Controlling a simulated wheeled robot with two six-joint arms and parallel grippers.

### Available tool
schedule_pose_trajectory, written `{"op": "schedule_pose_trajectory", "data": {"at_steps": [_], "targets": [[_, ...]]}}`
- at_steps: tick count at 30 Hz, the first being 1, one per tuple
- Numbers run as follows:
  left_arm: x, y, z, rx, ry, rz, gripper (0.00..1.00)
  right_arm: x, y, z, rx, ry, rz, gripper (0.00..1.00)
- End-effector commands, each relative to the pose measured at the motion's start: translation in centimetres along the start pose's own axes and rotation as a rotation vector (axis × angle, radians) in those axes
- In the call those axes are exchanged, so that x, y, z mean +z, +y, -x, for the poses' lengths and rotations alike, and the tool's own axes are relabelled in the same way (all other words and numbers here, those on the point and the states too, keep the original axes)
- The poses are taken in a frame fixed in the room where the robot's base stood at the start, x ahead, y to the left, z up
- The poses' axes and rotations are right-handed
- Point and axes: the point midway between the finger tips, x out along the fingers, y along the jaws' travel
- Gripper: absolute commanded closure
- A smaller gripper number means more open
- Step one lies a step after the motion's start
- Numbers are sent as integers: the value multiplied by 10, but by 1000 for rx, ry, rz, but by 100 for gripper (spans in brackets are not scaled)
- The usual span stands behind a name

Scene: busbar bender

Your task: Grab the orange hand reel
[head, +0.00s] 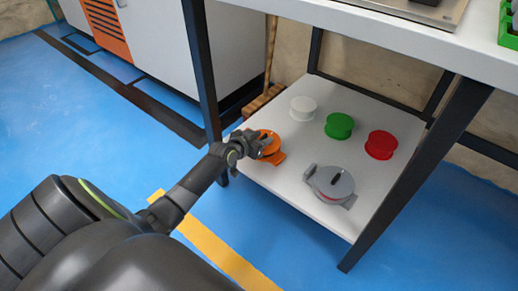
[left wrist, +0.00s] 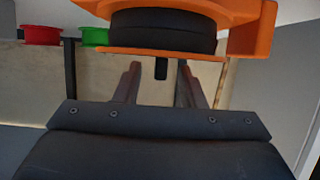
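The orange hand reel (head: 274,154) sits at the left edge of the white lower shelf in the head view. My left gripper (head: 262,143) is right at it and covers part of it. In the left wrist view the reel (left wrist: 240,12) fills the top, with orange flanges around a black drum. A short black peg sticks out from it between the two fingers of my left gripper (left wrist: 158,80). The fingers stand apart, with a gap on each side of the peg. My right gripper is not in view.
A dark table leg (head: 203,75) stands close to my left arm, and the tabletop is above.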

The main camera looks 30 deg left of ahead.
Motion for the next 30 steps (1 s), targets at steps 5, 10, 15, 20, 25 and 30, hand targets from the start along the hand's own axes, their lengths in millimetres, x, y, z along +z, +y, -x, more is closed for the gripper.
{"op": "schedule_pose_trajectory", "data": {"at_steps": [5,10,15,20,25,30], "targets": [[0,0,0,0,0,0,70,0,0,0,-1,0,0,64],[0,0,0,0,0,0,92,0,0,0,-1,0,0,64],[0,0,0,0,0,0,100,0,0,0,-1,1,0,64],[0,0,0,0,0,0,100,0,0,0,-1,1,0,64],[0,0,0,0,0,0,100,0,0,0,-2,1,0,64],[0,0,0,0,0,0,100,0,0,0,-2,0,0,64]]}}
